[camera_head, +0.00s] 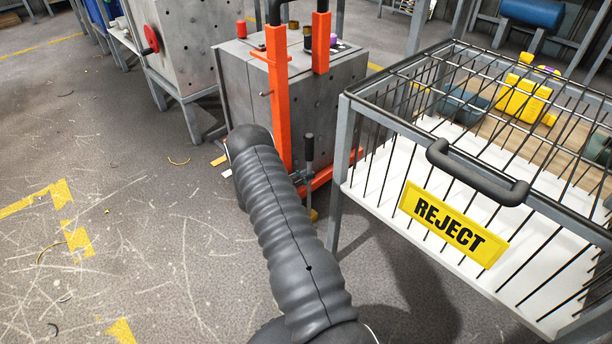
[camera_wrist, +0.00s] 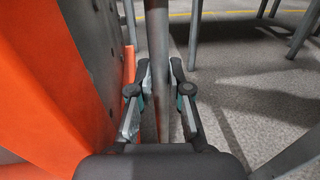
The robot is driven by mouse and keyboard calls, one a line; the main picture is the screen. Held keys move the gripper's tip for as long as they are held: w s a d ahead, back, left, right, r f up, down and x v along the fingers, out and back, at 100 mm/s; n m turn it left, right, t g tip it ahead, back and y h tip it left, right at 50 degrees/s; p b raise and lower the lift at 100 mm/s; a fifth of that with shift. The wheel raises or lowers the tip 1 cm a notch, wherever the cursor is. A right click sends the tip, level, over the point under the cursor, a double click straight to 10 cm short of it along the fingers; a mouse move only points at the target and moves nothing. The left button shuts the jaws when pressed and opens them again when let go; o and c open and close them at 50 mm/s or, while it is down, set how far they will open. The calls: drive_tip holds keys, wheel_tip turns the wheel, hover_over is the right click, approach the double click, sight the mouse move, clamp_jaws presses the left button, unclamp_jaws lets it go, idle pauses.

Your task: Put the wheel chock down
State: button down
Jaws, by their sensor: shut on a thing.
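A grey upright rod with a dark top end (camera_head: 310,150) stands beside the orange frame in the head view. A small yellow piece (camera_head: 312,214) shows at its lower end, which seems to be the wheel chock; whether it touches the floor I cannot tell. My gripper (camera_wrist: 161,76) is shut on the grey rod (camera_wrist: 158,40), one finger on each side, in the wrist view. In the head view my gripper (camera_head: 302,178) is small and partly hidden by my arm. The chock's body is not visible in the wrist view.
The orange frame (camera_head: 279,100) stands close at the left of the rod, against a grey metal block (camera_head: 240,85). A wire cage (camera_head: 370,115) with a yellow REJECT sign (camera_head: 454,224) stands close on the right. Scratched floor (camera_head: 130,240) at left is mostly open.

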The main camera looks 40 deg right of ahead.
drive_tip(key=c, duration=1.4)
unclamp_jaws()
